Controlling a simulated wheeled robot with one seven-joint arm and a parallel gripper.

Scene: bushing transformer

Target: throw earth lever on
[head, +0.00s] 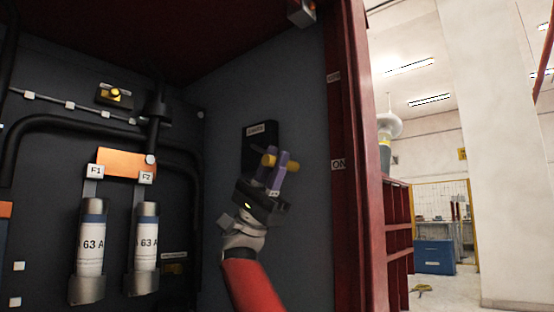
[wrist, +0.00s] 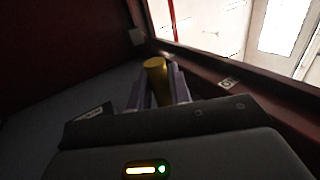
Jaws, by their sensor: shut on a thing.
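The earth lever has a yellow handle (head: 268,160) in front of a black plate (head: 262,136) on the cabinet's right inner wall. My gripper (head: 277,175) is shut on the yellow handle, with its purple fingers on either side of it. In the wrist view the yellow handle (wrist: 156,72) stands up between the two fingers (wrist: 158,88). The lever's pivot is hidden behind my gripper.
Two grey fuses marked 63 A (head: 92,240) stand at the left, below an orange busbar (head: 126,163). Black cables (head: 60,122) run along the back wall. The red cabinet frame (head: 352,230) edges the right side, with an open hall beyond.

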